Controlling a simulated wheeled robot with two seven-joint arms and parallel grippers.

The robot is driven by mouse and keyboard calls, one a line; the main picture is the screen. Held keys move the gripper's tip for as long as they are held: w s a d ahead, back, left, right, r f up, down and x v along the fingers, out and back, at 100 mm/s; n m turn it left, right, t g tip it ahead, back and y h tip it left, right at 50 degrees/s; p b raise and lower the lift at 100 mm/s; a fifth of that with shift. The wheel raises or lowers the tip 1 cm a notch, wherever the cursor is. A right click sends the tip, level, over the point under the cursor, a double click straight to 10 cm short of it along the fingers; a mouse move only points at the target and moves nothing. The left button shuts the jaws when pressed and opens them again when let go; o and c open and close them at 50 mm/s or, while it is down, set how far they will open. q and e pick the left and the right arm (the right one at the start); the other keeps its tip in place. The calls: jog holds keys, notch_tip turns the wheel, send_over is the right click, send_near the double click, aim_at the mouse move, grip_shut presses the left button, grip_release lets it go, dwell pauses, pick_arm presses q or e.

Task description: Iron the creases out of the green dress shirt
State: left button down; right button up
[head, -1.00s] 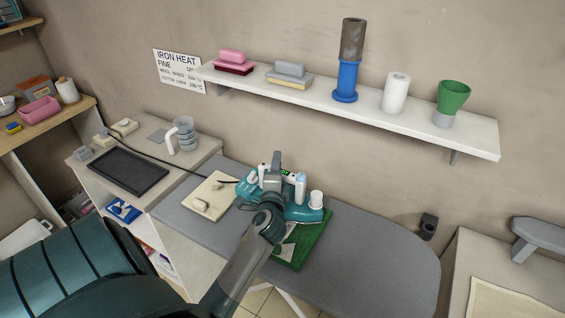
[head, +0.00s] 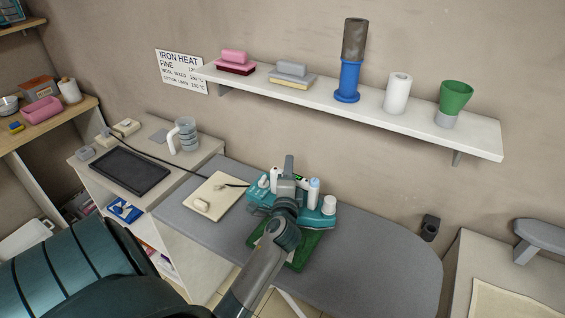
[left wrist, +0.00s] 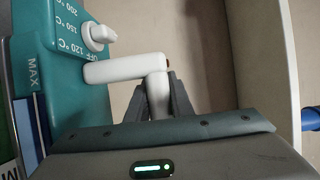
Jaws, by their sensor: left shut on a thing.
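The teal iron (head: 318,218) has a white handle and stands over the green dress shirt (head: 306,250) on the grey ironing board (head: 385,260). My left gripper (head: 288,178) is shut on the iron's white handle, and the left wrist view shows the fingers (left wrist: 158,100) around it. The iron (left wrist: 75,80) has a temperature dial and a MAX mark there. The iron and my arm hide most of the shirt, including its creases. I cannot tell whether the soleplate touches the cloth. My right gripper is not in view.
A cream rest pad (head: 222,190) lies on the board left of the iron. A dark cord (head: 165,158) runs back to the left cabinet. A wall shelf (head: 425,119) with several items hangs behind. The board's right part is clear.

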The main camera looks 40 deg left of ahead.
pick_arm(q)
jog(key=shift+w+d+b, duration=0.25)
jog(key=shift+d, duration=1)
jog(key=shift+w+d+b, duration=0.2)
jog(key=shift+w+d, duration=0.05)
jog(key=shift+d, duration=0.95)
jog(key=shift+w+d+f+b, duration=0.1)
jog(key=shift+w+d+b, duration=0.05)
jog(key=shift+d, duration=0.45)
jog(key=shift+w+d+b, duration=0.1)
jog(key=shift+d+b, duration=0.05)
jog(key=shift+d, duration=0.45)
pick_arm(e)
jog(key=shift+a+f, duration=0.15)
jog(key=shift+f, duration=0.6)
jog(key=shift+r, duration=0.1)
